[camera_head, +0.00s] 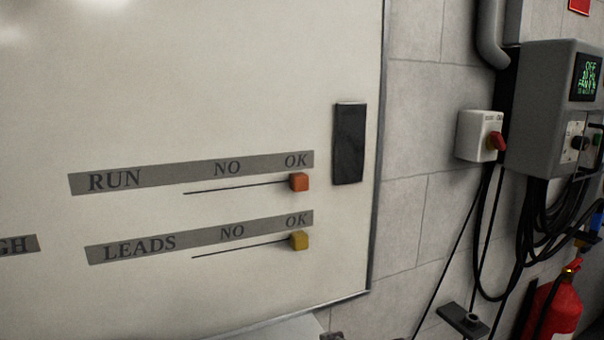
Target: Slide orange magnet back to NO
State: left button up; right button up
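The word NO (227,169) is further left on the same strip, above the line. Neither of my grippers shows in the head view, and nothing is seen touching the magnet.
A yellow magnet (299,241) sits under OK on the LEADS strip (140,247) below. A black eraser-like block (349,143) is on the board's right side. Right of the board are a red-knobbed switch box (480,135), a grey control box (545,105), hanging cables and a red extinguisher (555,308).

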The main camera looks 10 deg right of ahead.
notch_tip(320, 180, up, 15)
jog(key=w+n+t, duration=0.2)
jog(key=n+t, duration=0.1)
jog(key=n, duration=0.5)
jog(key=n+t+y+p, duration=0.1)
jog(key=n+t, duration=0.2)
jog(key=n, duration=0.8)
send_near(302, 183)
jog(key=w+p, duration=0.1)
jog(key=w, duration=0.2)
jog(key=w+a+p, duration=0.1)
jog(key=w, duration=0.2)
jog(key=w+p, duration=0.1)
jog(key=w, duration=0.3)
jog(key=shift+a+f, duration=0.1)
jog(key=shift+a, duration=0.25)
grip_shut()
